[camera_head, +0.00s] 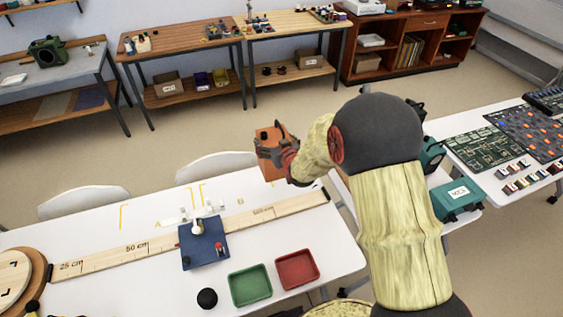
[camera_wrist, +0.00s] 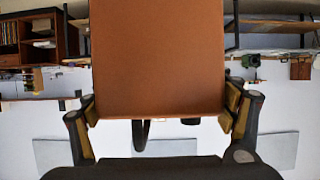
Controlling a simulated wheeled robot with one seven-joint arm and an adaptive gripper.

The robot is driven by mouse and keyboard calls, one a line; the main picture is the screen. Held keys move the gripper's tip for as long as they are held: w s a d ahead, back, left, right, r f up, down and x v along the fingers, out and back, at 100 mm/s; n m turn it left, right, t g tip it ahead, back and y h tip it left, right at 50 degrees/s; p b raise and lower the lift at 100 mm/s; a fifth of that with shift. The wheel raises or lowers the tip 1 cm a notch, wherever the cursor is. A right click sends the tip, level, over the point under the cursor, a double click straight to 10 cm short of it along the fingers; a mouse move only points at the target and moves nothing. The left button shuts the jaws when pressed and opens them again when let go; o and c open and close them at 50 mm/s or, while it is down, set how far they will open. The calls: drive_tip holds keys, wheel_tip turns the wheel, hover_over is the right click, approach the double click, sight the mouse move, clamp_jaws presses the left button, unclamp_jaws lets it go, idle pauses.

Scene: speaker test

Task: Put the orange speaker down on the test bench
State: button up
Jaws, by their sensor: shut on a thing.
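The orange speaker (camera_head: 268,150) is a box held in my gripper (camera_head: 289,158) near the far right part of the white test bench (camera_head: 335,245). In the wrist view the speaker (camera_wrist: 158,60) fills the upper middle, a plain orange-brown face. The fingers of my gripper (camera_wrist: 160,108) press its left and right sides. I cannot tell from these views whether its underside touches the bench.
On the bench lie a long wooden ruler (camera_head: 100,258), a blue block stand (camera_head: 204,248), a green tray (camera_head: 250,285) and a red tray (camera_head: 297,269). Yellow corner marks (camera_head: 123,217) lie behind the ruler. White chairs (camera_head: 215,166) stand behind the bench.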

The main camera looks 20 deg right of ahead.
drive_tip(key=w+d+f+b, duration=0.3)
drive_tip(key=w+d+f, duration=0.5)
drive_tip(key=d+f, duration=0.3)
drive_tip(key=shift+w+d+f, duration=0.15)
drive_tip(key=shift+w+f, duration=0.1)
drive_tip(key=shift+f, duration=0.55)
drive_tip(key=o, duration=2.1)
drive_tip(key=shift+s+f, duration=0.15)
drive_tip(key=shift+f, duration=0.05)
drive_tip(key=shift+c, duration=0.2)
